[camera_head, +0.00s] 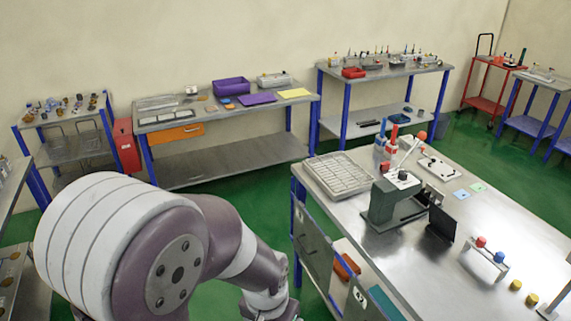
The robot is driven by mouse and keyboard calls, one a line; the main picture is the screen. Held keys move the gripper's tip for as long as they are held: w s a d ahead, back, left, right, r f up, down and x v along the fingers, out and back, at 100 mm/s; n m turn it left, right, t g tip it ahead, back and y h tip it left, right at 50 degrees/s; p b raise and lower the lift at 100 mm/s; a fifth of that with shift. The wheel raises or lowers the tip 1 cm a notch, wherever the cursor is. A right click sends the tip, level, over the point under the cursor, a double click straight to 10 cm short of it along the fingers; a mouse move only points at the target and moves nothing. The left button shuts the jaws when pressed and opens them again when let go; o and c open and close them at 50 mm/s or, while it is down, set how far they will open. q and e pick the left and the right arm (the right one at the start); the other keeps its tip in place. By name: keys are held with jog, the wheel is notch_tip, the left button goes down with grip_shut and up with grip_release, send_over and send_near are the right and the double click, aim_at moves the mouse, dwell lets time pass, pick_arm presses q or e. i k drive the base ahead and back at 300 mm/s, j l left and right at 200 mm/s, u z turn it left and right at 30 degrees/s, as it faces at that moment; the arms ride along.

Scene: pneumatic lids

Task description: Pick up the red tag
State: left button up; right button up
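I cannot make out a red tag for certain in the head view. Two small flat cards lie on the near right metal table (356,218): a light blue card (461,194) and a pale green card (478,187). My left arm fills the lower left and runs off the bottom edge, so its gripper is out of the picture. My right arm and gripper do not show.
On the near table are a grey wire rack (338,174), a dark green press-like device (385,203), a black panel (442,224), and a stand with a red knob (481,242) and blue knob (499,257). Green floor lies open between the tables.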

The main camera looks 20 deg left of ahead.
aim_at(385, 166)
jog(key=j+u, duration=0.1)
jog(key=i+j+z, duration=0.1)
jog(key=i+j, duration=0.25)
jog(key=i+j+z, duration=0.1)
jog(key=i+j, duration=0.7)
jog(key=i+j+z, duration=0.15)
jog(key=i+j, duration=0.2)
jog(key=i+j+z, duration=0.1)
jog(key=i+j, duration=0.25)
jog(key=j, duration=0.15)
jog(key=i+j+z, duration=0.1)
jog(key=i+j, duration=0.2)
jog(key=j, duration=0.2)
jog(key=i+j+z, duration=0.1)
jog(key=i+j, duration=0.2)
jog(key=j, duration=0.2)
